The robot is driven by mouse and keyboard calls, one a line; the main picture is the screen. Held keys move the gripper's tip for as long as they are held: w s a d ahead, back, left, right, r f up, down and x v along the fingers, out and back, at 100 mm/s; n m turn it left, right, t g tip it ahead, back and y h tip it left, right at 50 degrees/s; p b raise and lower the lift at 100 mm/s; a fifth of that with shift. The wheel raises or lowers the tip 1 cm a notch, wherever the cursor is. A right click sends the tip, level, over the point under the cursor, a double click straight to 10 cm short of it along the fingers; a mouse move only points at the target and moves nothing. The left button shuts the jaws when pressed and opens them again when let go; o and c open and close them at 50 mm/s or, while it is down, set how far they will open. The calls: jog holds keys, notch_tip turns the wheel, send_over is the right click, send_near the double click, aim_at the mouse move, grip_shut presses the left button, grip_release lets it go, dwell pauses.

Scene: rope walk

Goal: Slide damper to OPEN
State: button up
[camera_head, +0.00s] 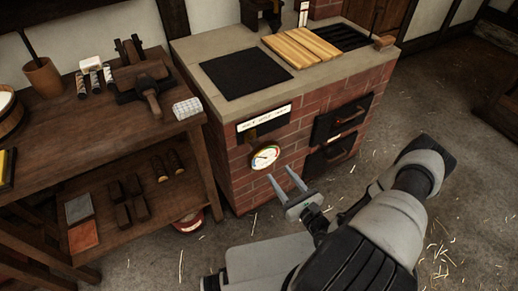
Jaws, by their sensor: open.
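The brick stove (238,171) stands in the middle of the view. High on the left of its front is a pale label strip (265,117) with writing too small to read. Below the strip is a dark plate with a small knob or tab (252,134) near its left end; this looks like the damper, but its exact setting cannot be told. My gripper (279,172) is open and empty. Its two fingers point up towards the stove front, below the round gauge (265,157) and lower than the damper, apparently apart from the brick.
Two dark stove doors (341,119) with handles are to the right of the damper. Wooden slats (301,47) and a dark plate (245,74) lie on the stove top. A workbench (75,141) with tools stands close on the left. The straw-strewn floor at right is mostly free.

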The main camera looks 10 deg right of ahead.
aim_at(256, 144)
jog(key=b+x, duration=0.1)
jog(key=x, duration=1.4)
jog(key=shift+w+a, duration=0.15)
jog(key=shift+w, duration=0.2)
